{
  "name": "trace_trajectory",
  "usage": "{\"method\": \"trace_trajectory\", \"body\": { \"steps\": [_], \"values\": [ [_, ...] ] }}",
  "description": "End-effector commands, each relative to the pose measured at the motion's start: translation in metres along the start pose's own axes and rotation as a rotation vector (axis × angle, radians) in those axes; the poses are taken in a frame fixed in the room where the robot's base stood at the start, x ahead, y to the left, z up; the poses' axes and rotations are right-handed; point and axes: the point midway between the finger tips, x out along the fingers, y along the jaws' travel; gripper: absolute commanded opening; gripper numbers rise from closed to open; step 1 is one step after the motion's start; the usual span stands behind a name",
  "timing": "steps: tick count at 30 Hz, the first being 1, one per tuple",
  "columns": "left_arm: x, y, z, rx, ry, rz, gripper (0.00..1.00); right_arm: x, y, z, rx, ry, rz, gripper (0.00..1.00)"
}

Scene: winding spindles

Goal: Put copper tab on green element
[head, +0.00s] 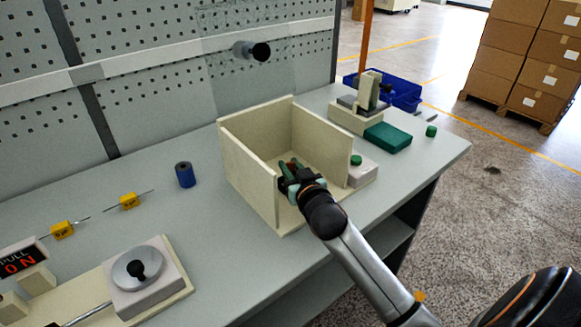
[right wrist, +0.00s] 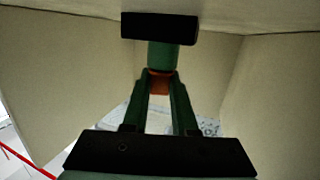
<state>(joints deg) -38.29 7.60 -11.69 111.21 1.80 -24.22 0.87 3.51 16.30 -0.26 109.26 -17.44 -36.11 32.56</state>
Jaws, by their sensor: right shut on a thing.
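My right gripper (head: 290,174) reaches into a cream open box (head: 248,172) from the front right. In the right wrist view its two green fingers (right wrist: 159,92) are closed on a small orange-brown piece, which looks like the copper tab (right wrist: 158,82). A green cylinder, probably the green element (right wrist: 163,56), lies directly beyond the tab, with a black block (right wrist: 158,28) at its far end. I cannot tell whether tab and cylinder touch. In the head view the gripper mostly hides them. My left gripper is not in view.
The box walls stand close around the gripper. A small green cap (head: 356,160) sits on a white block (head: 361,175) at the box's right. A blue cylinder (head: 185,174) and yellow parts (head: 129,201) lie left. A green block (head: 388,136) lies at the back right.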

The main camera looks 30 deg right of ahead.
Motion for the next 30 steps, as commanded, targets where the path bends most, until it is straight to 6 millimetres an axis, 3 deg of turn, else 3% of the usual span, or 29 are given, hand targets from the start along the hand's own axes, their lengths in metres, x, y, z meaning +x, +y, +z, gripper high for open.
{"method": "trace_trajectory", "body": {
  "steps": [16,17,18,24,30],
  "values": [
    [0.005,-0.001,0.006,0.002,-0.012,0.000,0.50,0.002,-0.001,0.018,0.000,-0.012,0.000,0.00],
    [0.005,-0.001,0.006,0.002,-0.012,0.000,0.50,0.002,-0.001,0.018,0.000,-0.013,0.000,0.29],
    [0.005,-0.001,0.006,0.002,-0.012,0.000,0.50,0.001,-0.001,0.019,0.000,-0.015,-0.001,0.34],
    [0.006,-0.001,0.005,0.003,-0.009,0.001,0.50,0.001,-0.002,0.020,0.002,-0.017,-0.002,0.56],
    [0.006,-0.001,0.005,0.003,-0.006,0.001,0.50,0.001,-0.003,0.021,0.004,-0.019,-0.004,0.56]
  ]
}}
